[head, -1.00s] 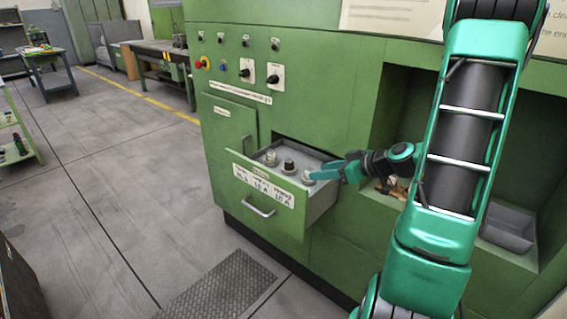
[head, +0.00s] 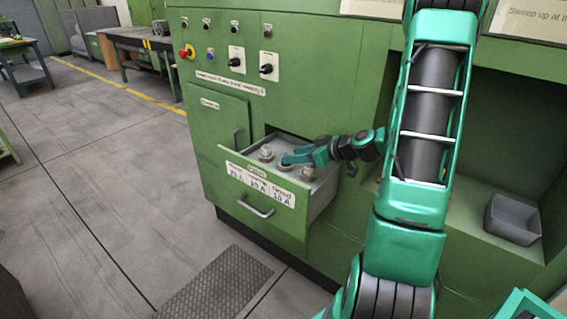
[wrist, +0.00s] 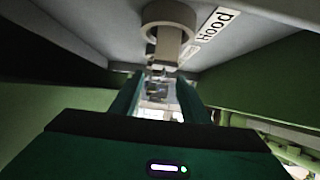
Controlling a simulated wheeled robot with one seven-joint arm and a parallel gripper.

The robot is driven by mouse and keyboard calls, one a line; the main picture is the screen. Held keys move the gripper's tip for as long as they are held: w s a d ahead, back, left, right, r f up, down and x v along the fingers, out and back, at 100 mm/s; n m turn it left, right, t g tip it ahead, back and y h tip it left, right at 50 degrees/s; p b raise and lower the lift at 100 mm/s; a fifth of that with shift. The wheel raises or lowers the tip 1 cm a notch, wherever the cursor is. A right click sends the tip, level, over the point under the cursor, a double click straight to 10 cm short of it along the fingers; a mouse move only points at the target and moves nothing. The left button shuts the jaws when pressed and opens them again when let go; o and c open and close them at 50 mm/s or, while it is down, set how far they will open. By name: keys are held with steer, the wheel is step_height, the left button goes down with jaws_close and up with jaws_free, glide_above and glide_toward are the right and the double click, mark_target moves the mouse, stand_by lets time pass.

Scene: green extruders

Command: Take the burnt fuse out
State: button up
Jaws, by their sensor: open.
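The fuse drawer (head: 262,192) is pulled out of the green cabinet, with three fuse positions in a row. A pale left fuse (head: 266,153) and a pale right fuse (head: 308,173) stand in it. The middle fuse is mostly hidden by my gripper (head: 288,160), which reaches in from the right at the middle position. In the wrist view my gripper (wrist: 158,97) has its fingers apart. A pale round fuse (wrist: 170,20) by a "Hood" label is above them. Small parts show between the fingers, too unclear to name. I cannot tell whether the fingers touch the middle fuse.
A grey bin (head: 513,220) sits in the cabinet's recess at right. Knobs and a red button (head: 187,51) are on the panel above the drawer. A dark floor mat (head: 218,287) lies in front.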

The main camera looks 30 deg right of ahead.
mark_target(286, 154)
steer(key=x, duration=0.5)
steer(key=shift+d, duration=0.1)
jaws_close()
